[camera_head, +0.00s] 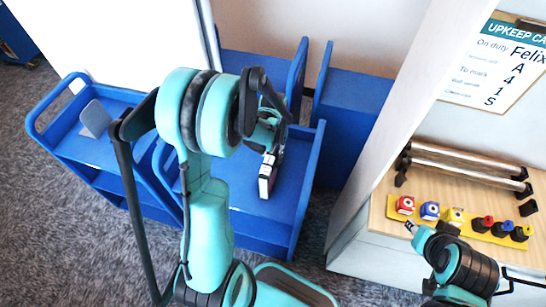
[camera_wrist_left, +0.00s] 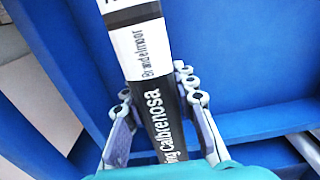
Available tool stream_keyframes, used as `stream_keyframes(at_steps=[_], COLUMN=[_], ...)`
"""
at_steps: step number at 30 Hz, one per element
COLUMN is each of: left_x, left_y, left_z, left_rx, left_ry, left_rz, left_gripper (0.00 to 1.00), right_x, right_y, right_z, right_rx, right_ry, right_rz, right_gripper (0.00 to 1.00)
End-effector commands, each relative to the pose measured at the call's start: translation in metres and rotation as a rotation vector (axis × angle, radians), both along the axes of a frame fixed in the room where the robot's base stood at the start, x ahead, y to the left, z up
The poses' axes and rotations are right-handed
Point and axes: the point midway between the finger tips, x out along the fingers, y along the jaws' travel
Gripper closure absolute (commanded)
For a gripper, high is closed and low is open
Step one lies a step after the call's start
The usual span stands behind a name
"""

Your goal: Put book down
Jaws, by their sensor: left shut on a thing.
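My left gripper (camera_head: 272,142) is shut on a book (camera_head: 266,180), which hangs below it over a blue cart (camera_head: 301,190).
A second blue cart (camera_head: 70,150) with a grey plate (camera_head: 95,118) stands at the left. Blue units (camera_head: 350,100) stand behind.

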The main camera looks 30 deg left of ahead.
Motion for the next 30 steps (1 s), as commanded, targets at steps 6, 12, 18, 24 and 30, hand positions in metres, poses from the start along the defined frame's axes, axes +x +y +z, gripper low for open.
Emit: stream_keyframes(at_steps=[6,12,18,24,30], left_x=[0.000,0.000,0.000,0.000,0.000], left_y=[0.000,0.000,0.000,0.000,0.000], left_z=[-0.001,-0.004,-0.004,-0.001,0.028], left_rx=[0.000,0.000,0.000,0.000,0.000], left_ry=[0.000,0.000,0.000,0.000,0.000], left_rz=[0.000,0.000,0.000,0.000,0.000], left_gripper=[1.00,0.65,0.53,0.53,0.53], right_x=[0.000,0.000,0.000,0.000,0.000], right_y=[0.000,0.000,0.000,0.000,0.000], right_z=[0.000,-0.004,-0.003,-0.001,0.011], right_rx=[0.000,0.000,0.000,0.000,0.000], right_ry=[0.000,0.000,0.000,0.000,0.000], right_rz=[0.000,0.000,0.000,0.000,0.000], right_gripper=[0.68,0.68,0.68,0.68,0.68])
